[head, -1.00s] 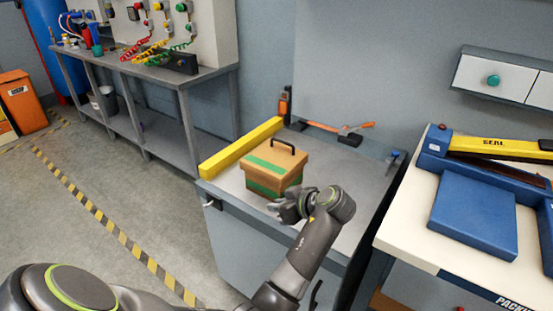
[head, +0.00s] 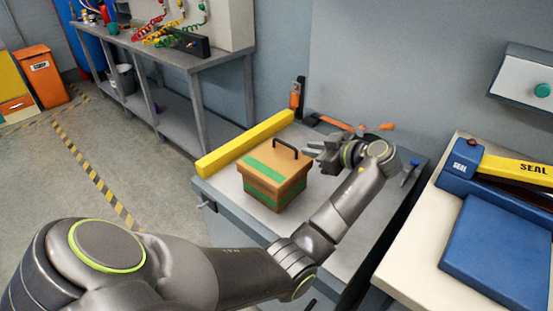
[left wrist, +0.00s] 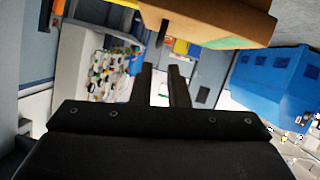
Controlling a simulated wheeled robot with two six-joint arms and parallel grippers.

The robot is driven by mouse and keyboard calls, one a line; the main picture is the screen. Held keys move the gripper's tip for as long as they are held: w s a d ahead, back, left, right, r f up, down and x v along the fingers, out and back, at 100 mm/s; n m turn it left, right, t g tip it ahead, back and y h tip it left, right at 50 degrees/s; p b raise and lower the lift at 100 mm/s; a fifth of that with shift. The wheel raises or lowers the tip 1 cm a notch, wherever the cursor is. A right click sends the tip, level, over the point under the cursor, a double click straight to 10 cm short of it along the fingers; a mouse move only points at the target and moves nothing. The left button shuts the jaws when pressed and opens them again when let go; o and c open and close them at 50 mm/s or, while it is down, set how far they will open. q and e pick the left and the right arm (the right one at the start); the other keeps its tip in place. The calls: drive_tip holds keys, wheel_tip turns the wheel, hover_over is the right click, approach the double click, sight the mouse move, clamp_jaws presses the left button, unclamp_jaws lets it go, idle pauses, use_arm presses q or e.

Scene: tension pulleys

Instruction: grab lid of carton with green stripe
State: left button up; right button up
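The brown carton (head: 283,192) with green stripes stands on the grey cabinet top. Its lid (head: 270,163) is on it, with a green stripe across the top and a black arched handle (head: 286,144). My left gripper (head: 312,152) is just right of the handle, about lid height, fingers pointing left, apart from the handle. In the left wrist view the two fingers (left wrist: 163,72) are spread with an empty gap. The carton (left wrist: 215,17) fills the top edge there, and the dark handle (left wrist: 162,32) hangs beyond the fingertips. My right gripper is not in view.
A yellow bar (head: 245,143) lies along the cabinet's left edge. An orange-handled tool (head: 340,123) lies behind my gripper, partly hidden. A blue sealer (head: 500,235) stands on the bench at right. The cabinet top (head: 228,184) is bare left of the carton.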

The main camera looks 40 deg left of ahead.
sight(284, 144)
use_arm(q)
drive_tip(key=x, duration=0.5)
drive_tip(key=shift+w+f, duration=0.15)
drive_tip(key=x, duration=0.5)
drive_tip(key=shift+a+p, duration=0.4)
drive_tip(key=shift+w+a+f, duration=0.1)
drive_tip(key=shift+a+f, duration=0.2)
drive_tip(key=shift+a, duration=0.2)
clamp_jaws()
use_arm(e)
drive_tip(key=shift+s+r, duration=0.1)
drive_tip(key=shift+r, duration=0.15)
use_arm(q)
drive_tip(key=shift+r, duration=0.1)
